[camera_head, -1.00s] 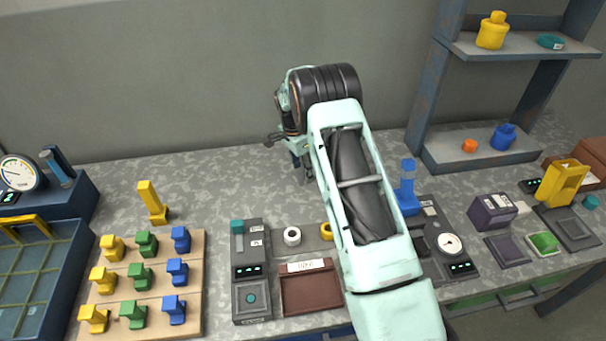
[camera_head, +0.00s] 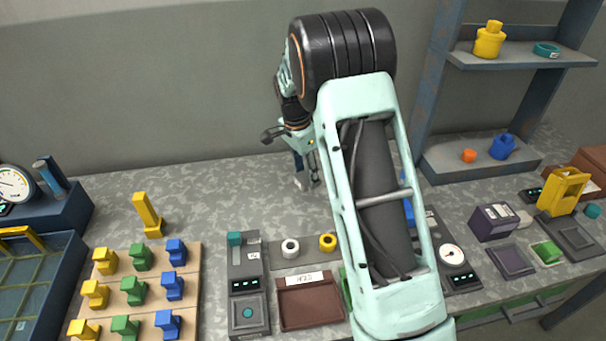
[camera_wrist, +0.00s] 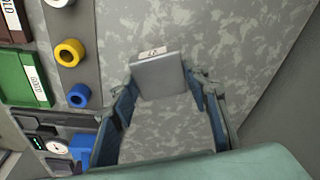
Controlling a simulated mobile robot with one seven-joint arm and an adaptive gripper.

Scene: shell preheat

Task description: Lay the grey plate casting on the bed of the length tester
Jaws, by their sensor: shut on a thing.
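The grey plate casting (camera_wrist: 158,75) is a flat, square-edged piece with a small white label at its far edge. In the wrist view it sits between the two fingers of my gripper (camera_wrist: 163,95), which is shut on it. In the head view my gripper (camera_head: 305,172) is over the rear middle of the bench, partly hidden by my arm, and the plate is hard to make out. A long grey device with a teal block and a lit display (camera_head: 246,288) stands left of my arm; it may be the length tester, but I cannot read its label.
A brown tray (camera_head: 311,303), a white ring (camera_head: 290,248) and a yellow ring (camera_head: 327,242) lie right of that device. A board of coloured blocks (camera_head: 190,290) and an upright yellow part (camera_head: 148,215) are left. A dial device (camera_head: 456,262) stands right.

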